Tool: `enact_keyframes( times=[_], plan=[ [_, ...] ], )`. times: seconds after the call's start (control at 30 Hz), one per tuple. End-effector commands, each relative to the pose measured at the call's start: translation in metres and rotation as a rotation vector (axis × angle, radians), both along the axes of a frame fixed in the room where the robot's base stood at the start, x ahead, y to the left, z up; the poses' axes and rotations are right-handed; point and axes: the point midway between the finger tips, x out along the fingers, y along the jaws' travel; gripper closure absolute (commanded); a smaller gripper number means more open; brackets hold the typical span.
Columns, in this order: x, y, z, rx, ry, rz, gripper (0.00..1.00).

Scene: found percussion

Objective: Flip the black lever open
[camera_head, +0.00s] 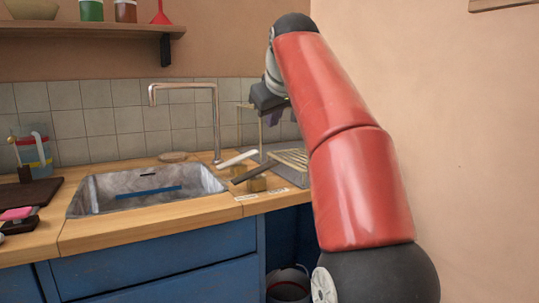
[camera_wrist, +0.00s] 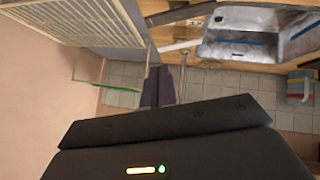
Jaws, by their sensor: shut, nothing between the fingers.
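A dark lever (camera_head: 254,172), the black one, slants up to the right from a small wooden block on the counter right of the sink. It also shows near the top edge of the wrist view (camera_wrist: 180,13). A white lever (camera_head: 238,158) lies just behind it and also appears in the wrist view (camera_wrist: 180,46). My gripper (camera_head: 274,119) is above and behind the levers, apart from both. Its two dark purple fingers (camera_wrist: 157,72) are together, with nothing between them. The lever's hinge is too small to make out clearly.
A metal sink (camera_head: 148,190) with a tall faucet (camera_head: 216,110) is left of the levers. A slatted rack (camera_head: 294,157) stands to the right, partly behind my arm. A thin wire frame (camera_wrist: 103,87) is near my fingers. Small white labels (camera_head: 246,197) lie at the counter's front.

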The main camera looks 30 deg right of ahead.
Motion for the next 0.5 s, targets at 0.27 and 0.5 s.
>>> enact_keyframes(
  times=[0.27,0.5],
  plan=[
    [0.015,-0.004,-0.016,0.001,0.002,0.001,1.0],
    [0.051,-0.013,-0.051,0.002,0.004,0.001,1.0]
  ],
)
